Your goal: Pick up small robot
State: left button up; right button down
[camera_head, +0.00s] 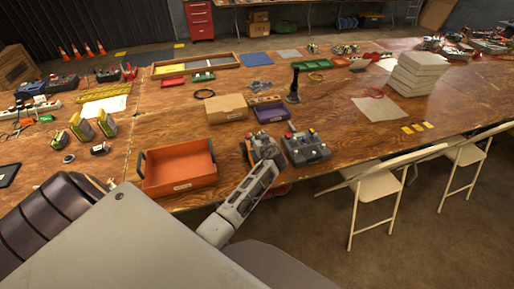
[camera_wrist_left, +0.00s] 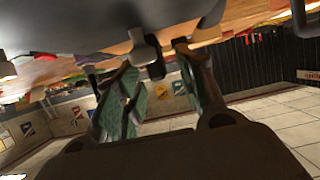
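I cannot single out the small robot with certainty. In the head view, a dark device with orange parts (camera_head: 262,148) stands near the table's front edge, beside a grey control box with a red knob (camera_head: 305,148). My slotted grey arm end reaches up to the dark device, and my left gripper (camera_head: 258,163) is at or just in front of it. Contact cannot be told. In the left wrist view, the two fingers of my left gripper (camera_wrist_left: 157,62) are spread apart. A pale and black part shows beyond them, with nothing clearly clamped. My right gripper is out of view.
An orange open bin (camera_head: 177,180) stands left of the devices. A cardboard box (camera_head: 227,109) and a purple bin (camera_head: 270,112) lie behind. White boxes (camera_head: 418,75) are stacked at the right. Folding chairs (camera_head: 388,184) stand along the front edge. Bare wood (camera_head: 350,140) shows right of the control box.

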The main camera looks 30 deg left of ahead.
pick_arm(q)
jog(key=shift+x, duration=0.95)
grip_shut()
jog(key=shift+w+r, duration=0.1)
jog(key=shift+r, duration=0.05)
